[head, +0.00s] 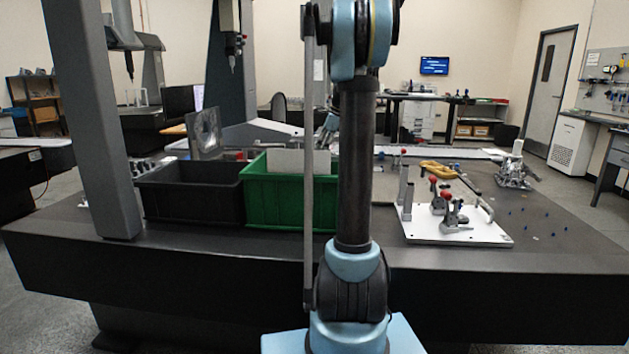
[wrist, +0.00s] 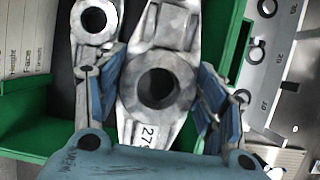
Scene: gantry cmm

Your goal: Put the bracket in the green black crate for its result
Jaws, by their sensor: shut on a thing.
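My gripper (wrist: 160,92) is shut on a grey metal bracket (wrist: 140,118) with a large round hole and a white label starting "27". The blue finger pads lie on either side of it. A second holed metal piece (wrist: 92,50) is at the left; I cannot tell whether it belongs to the same bracket. The green crate (head: 272,213) stands on the table, and its green walls (wrist: 237,45) show around the bracket in the wrist view. I cannot tell the bracket's height over the crate. The black crate (head: 187,206) stands left of the green one. My arm hides the bracket in the head view.
A white printed card (wrist: 24,40) stands at the green crate. A white fixture plate (head: 440,231) with red-tipped clamps lies to the right. A yellow object (head: 438,168) and a metal fixture (head: 514,170) lie beyond. A grey column (head: 92,120) rises left of the crates.

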